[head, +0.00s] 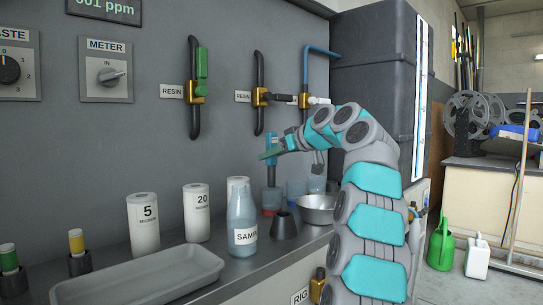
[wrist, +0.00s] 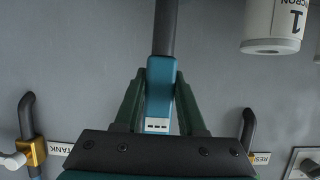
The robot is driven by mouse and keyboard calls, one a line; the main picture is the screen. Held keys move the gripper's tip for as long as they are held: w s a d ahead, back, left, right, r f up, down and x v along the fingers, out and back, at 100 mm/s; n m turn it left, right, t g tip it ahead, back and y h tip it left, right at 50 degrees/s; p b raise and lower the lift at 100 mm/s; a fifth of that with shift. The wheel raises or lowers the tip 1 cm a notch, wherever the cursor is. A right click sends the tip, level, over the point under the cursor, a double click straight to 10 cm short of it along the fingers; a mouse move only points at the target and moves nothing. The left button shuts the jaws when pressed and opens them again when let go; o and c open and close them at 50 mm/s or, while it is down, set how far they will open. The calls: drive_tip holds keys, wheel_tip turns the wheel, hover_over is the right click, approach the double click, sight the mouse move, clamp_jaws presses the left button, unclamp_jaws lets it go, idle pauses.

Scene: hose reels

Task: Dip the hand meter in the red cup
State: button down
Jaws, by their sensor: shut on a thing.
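The hand meter (head: 271,146) is a teal handle with a dark grey probe, held upright with the probe pointing down. My gripper (head: 268,154) is shut on it by the handle. In the wrist view, which appears upside down, the green fingers of my gripper (wrist: 159,95) close on both sides of the teal meter (wrist: 160,82), and the probe runs out of the top edge. The red cup (head: 271,199) stands on the counter directly below the meter. The probe's lower end meets the cup's rim line; I cannot tell whether it is inside.
Bluish cups (head: 296,190) and a metal bowl (head: 317,209) stand right of the red cup. A sample bottle (head: 242,222), a dark cone (head: 284,226) and white cartridges (head: 197,214) crowd the left and front. Wall valves (head: 262,97) are behind.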

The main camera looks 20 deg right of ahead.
sight(275, 142)
drive_tip(key=shift+f+b, duration=3.15)
drive_tip(key=shift+f, duration=0.3)
drive_tip(key=shift+r, duration=0.1)
drive_tip(key=shift+r+p, duration=5)
